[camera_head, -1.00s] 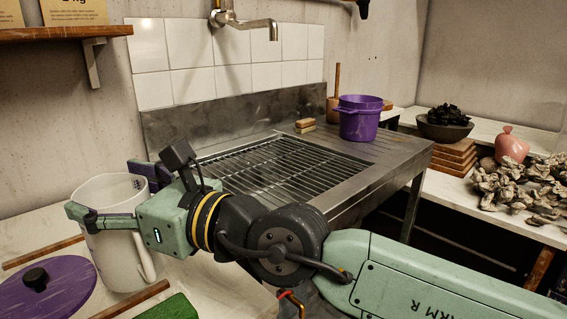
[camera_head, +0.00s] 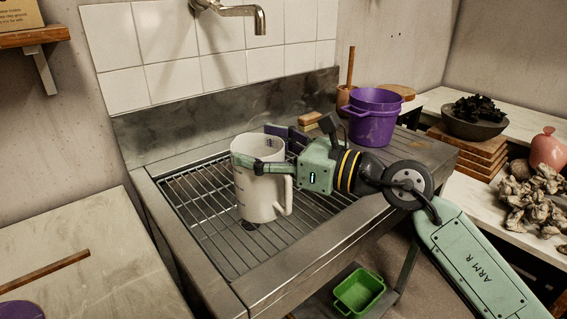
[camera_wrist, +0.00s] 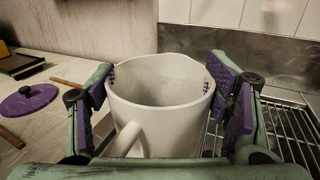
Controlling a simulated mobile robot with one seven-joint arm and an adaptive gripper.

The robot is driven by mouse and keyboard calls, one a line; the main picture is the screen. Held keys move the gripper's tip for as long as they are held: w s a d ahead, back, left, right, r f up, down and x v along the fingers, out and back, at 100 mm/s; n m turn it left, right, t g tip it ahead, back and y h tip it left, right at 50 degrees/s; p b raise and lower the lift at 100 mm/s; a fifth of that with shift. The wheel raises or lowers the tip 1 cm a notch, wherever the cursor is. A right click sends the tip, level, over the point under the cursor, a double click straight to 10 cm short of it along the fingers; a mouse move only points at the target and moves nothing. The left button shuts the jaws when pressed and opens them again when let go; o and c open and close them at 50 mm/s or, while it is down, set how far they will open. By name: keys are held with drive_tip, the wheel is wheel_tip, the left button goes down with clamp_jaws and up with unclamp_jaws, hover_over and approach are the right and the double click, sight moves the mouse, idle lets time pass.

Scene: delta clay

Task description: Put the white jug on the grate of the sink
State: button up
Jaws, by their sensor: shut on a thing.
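The white jug (camera_head: 259,190) is upright over the sink's grate (camera_head: 205,218) in the head view, with its handle toward the lower right. I cannot tell whether its base touches the bars. My gripper (camera_head: 266,155) is shut around the jug's upper body, one finger on the near side and the other behind it. In the wrist view the white jug (camera_wrist: 160,105) sits between the purple pads of my gripper (camera_wrist: 165,95), its open mouth facing up and looking empty. The grate (camera_wrist: 290,130) shows at the right there.
A purple pot (camera_head: 375,118) stands on the sink's right drainboard, with a wooden block (camera_head: 311,119) near the back wall. The tap (camera_head: 240,11) hangs above the back of the sink. A green basin (camera_head: 359,292) is below. A pale worktop (camera_head: 85,235) is at the left.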

drive_tip(key=w+f+p, duration=0.2)
drive_tip(key=w+p, duration=0.1)
drive_tip(key=w, duration=0.4)
drive_tip(key=w+f+p, duration=0.3)
drive_tip(key=w, duration=0.5)
drive_tip(key=shift+w+d+p, duration=0.2)
drive_tip(key=shift+d+p, duration=0.15)
drive_tip(key=shift+d, duration=0.1)
drive_tip(key=shift+f+b, duration=0.2)
drive_tip(key=shift+b, duration=0.15)
drive_tip(key=o, duration=1.6)
drive_tip(key=shift+r, duration=0.1)
drive_tip(key=shift+c, duration=0.2)
drive_tip(key=shift+r, duration=0.1)
drive_tip(key=b+v, duration=0.3)
drive_tip(key=v, duration=0.9)
